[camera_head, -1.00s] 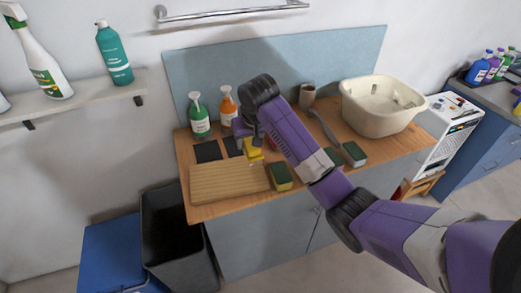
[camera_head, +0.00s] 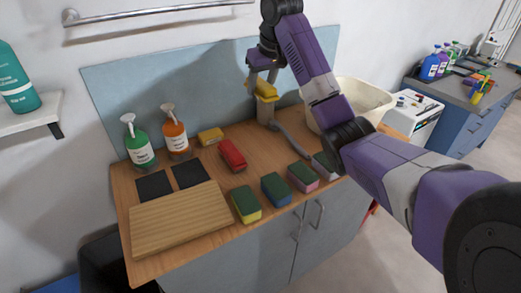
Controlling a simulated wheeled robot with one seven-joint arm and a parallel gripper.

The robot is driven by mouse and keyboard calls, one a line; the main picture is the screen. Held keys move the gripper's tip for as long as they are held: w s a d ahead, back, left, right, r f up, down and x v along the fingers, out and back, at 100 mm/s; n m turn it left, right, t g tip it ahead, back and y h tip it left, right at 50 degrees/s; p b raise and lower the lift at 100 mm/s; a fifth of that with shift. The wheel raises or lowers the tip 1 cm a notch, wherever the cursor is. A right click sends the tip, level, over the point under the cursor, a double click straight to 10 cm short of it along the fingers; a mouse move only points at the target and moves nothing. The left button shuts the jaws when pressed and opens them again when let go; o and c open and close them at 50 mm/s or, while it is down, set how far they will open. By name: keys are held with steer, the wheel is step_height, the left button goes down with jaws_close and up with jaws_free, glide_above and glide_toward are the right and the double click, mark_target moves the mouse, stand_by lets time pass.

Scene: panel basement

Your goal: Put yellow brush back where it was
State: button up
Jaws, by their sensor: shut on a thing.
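My gripper (camera_head: 262,78) is shut on the yellow brush (camera_head: 266,91) at the back of the counter. The brush is right over the beige cup (camera_head: 264,114), overlapping its rim in the picture. I cannot tell whether any of the brush is inside the cup. The jaws and part of the brush are small and partly hidden by my wrist.
A grey-handled brush (camera_head: 291,138) lies right of the cup, near a cream basin (camera_head: 358,101). A red brush or block (camera_head: 232,155), a yellow sponge (camera_head: 210,137), two soap bottles (camera_head: 175,139), several front sponges (camera_head: 275,189) and a wooden board (camera_head: 181,219) share the counter.

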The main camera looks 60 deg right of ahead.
steer(key=shift+s+a+f, duration=0.1)
steer(key=shift+a+f, duration=0.15)
step_height(320, 180, down, 15)
steer(key=shift+s+r+b, duration=0.1)
steer(key=shift+b, duration=1)
steer(key=shift+f, duration=2.45)
steer(key=shift+f, duration=0.1)
steer(key=o, duration=1.2)
steer(key=v, duration=1.2)
steer(key=shift+p, duration=0.4)
steer(key=shift+d, duration=0.2)
